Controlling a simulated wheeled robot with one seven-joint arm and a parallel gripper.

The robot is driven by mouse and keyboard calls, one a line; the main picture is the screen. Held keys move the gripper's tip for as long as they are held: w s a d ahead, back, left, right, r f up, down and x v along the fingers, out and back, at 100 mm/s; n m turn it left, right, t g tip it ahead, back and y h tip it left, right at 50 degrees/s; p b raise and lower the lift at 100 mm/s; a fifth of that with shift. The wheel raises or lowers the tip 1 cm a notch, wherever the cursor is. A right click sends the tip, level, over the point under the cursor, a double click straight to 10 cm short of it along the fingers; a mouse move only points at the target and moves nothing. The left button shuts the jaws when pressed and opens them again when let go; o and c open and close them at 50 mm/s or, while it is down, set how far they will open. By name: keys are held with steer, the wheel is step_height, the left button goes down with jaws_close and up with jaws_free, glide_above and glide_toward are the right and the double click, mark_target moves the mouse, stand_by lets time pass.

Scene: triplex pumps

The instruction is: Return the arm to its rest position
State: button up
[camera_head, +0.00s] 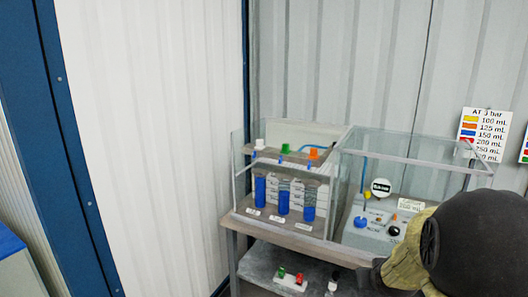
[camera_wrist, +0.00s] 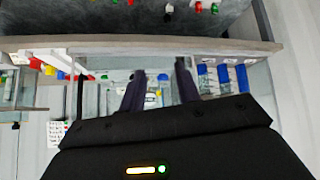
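My arm (camera_head: 480,245) shows in the head view as a dark rounded link with an olive part at the lower right, in front of the bench's right end. My gripper (camera_wrist: 160,82) shows in the wrist view, its two dark fingers apart with nothing held between them. Beyond the fingers are the glass-walled pump rig and the edge of its bench (camera_wrist: 110,44), seen upside down. The gripper's fingers do not show in the head view.
A glass-walled rig holds blue cylinders (camera_head: 283,201) with coloured caps and a grey control box (camera_head: 377,228). The lower shelf (camera_head: 262,262) carries small red and green knobs. A volume chart (camera_head: 484,133) hangs on the wall. The left side is a bare white panel (camera_head: 155,130).

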steer(key=s+a+f+n+g+y, duration=0.2)
steer(key=s+a+g, duration=0.3)
steer(key=s+a, duration=0.9)
steer(key=shift+a+f+y+p, duration=0.3)
steer(key=shift+a+y+p, duration=0.15)
steer(key=shift+a, duration=0.7)
steer(key=shift+w, duration=0.15)
steer(key=shift+s, duration=0.2)
steer(key=shift+s+d, duration=0.1)
